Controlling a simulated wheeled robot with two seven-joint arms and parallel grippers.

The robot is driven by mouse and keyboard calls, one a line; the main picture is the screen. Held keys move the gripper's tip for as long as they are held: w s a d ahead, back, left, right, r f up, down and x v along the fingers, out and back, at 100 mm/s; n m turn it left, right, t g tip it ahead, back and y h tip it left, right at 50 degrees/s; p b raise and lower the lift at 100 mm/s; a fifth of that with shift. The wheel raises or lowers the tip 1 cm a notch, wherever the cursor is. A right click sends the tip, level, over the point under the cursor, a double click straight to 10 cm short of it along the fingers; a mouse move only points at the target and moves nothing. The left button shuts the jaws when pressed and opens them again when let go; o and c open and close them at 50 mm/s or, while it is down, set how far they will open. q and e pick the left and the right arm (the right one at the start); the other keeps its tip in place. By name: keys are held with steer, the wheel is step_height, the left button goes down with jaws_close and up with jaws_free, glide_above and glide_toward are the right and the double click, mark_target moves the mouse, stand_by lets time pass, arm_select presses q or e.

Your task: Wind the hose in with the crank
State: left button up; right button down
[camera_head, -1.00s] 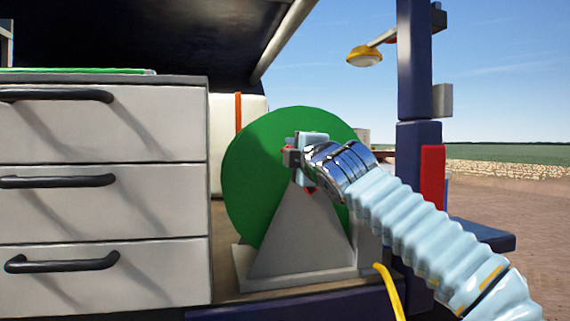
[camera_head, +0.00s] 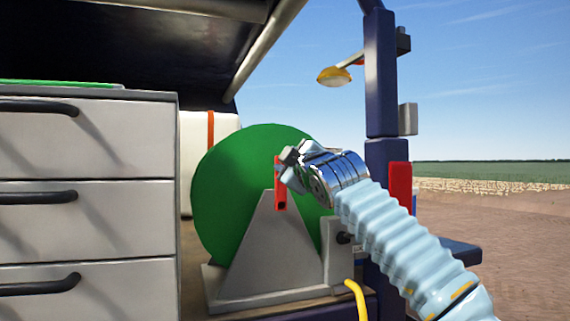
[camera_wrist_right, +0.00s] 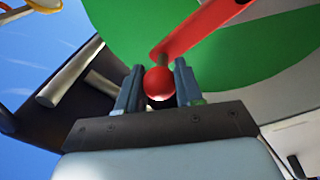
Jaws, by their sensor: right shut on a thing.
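The hose reel shows in the head view as a large green disc (camera_head: 225,195) behind a grey triangular stand (camera_head: 268,250). A red crank arm (camera_head: 280,188) points up from the stand's top. My right gripper (camera_head: 288,157) is at the crank's upper end. In the right wrist view, my right gripper (camera_wrist_right: 158,84) is shut on the crank's round red knob (camera_wrist_right: 158,83), with one finger on each side. The red crank arm (camera_wrist_right: 208,28) runs up and right from there. A yellow hose (camera_head: 356,297) hangs out at the stand's lower right. My left gripper is not in view.
A grey drawer cabinet (camera_head: 85,150) with black handles stands left of the reel. A dark blue post (camera_head: 382,95) with a yellow lamp (camera_head: 333,77) rises at the right. A red block (camera_head: 400,185) is on the post. Open ground lies beyond.

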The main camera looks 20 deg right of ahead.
steer(key=shift+d+r, duration=0.1)
steer(key=c, duration=0.8)
jaws_free()
steer(key=shift+s, duration=0.1)
steer(key=shift+s+f+b, duration=0.25)
steer(key=shift+s+b, duration=0.1)
arm_select(q)
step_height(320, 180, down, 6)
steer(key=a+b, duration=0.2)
steer(key=b, duration=0.3)
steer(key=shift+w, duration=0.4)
arm_select(e)
steer(key=s, duration=0.4)
steer(key=s+f, duration=0.1)
steer(key=s, duration=0.3)
steer(key=s+d, duration=0.1)
steer(key=s, duration=0.3)
steer(key=shift+s+f, duration=0.3)
steer(key=shift+s, duration=0.1)
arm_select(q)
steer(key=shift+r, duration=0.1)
